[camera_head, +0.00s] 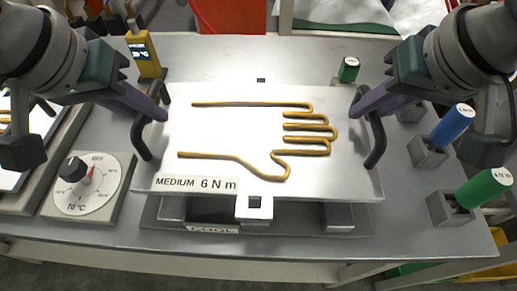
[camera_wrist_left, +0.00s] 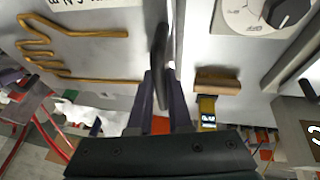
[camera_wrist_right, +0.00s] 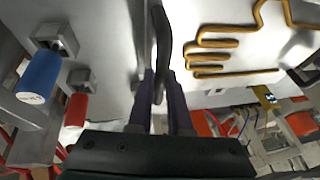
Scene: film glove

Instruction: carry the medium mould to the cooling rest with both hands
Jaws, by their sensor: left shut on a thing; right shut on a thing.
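The medium mould (camera_head: 240,140) is a pale flat plate with a brass hand outline and a label reading "MEDIUM 6 N m". It has a black handle at each side. My left gripper (camera_head: 158,100) is shut on the left handle, also seen in the left wrist view (camera_wrist_left: 160,65). My right gripper (camera_head: 362,104) is shut on the right handle, also seen in the right wrist view (camera_wrist_right: 160,45). The mould looks roughly level over the grey cooling rest (camera_head: 350,220), whose front label is partly covered. Whether they touch is hidden.
A dial box (camera_head: 112,195) stands left of the mould. Blue (camera_head: 453,124) and green (camera_head: 484,188) cylinders in grey holders are at the right. The bench front edge (camera_head: 150,250) is clear.

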